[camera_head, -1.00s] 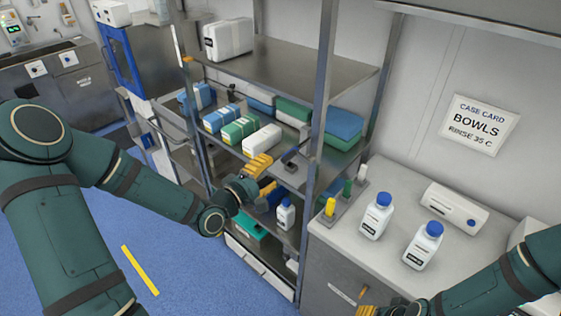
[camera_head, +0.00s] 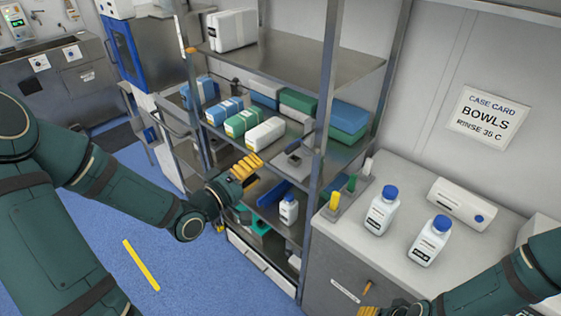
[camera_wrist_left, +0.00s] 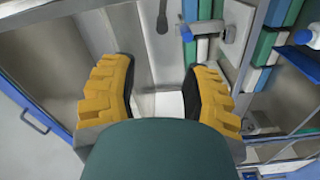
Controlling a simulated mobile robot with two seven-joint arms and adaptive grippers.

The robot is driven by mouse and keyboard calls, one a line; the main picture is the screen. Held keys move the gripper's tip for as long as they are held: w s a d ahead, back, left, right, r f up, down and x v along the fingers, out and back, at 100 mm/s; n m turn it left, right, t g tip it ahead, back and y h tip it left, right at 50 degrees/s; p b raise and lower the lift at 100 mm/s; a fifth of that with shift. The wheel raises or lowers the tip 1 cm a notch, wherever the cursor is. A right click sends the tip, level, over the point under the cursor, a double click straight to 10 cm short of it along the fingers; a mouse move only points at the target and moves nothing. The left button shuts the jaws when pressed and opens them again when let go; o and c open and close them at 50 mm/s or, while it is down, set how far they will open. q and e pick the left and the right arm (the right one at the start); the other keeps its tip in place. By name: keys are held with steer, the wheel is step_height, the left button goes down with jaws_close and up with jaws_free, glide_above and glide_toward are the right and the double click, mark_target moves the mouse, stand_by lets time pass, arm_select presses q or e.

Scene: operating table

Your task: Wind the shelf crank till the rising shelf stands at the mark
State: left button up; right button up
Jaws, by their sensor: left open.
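A grey crank fitting (camera_head: 293,155) sits at the right front of the rack's middle shelf (camera_head: 262,155), beside the front post. In the left wrist view a grey bracket (camera_wrist_left: 208,30) and a dark knobbed rod (camera_wrist_left: 162,22) show beyond the fingers; I cannot tell how they join. The middle shelf carries blue, green and white packs. My left gripper (camera_head: 246,167) is open and empty, in front of the shelf and left of the crank, apart from it. Its yellow fingers also show in the left wrist view (camera_wrist_left: 162,95). My right gripper (camera_head: 368,311) is cut off by the bottom edge.
A counter (camera_head: 350,235) at the right holds two white bottles (camera_head: 382,211) with blue caps and a white box (camera_head: 461,204). A small holder with coloured pegs (camera_head: 343,198) stands at its left edge. A bottle (camera_head: 289,209) stands on a lower shelf. Blue floor is free at the left.

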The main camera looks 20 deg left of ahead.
mark_target(286, 152)
arm_select(q)
steer(key=w+d+m+b, duration=0.1)
steer(key=w+m+b, duration=0.2)
steer(key=m+b, duration=0.1)
steer(key=w+d+m+b, duration=0.2)
steer(key=w+m+b, duration=0.2)
steer(key=m, duration=0.3)
steer(key=w+d+m+b, duration=0.2)
steer(key=w+m+b, duration=0.2)
steer(key=m, duration=0.2)
steer(key=shift+w+d+f+b, duration=0.1)
steer(key=shift+w+d+b, duration=0.05)
steer(key=shift+b, duration=0.25)
jaws_close()
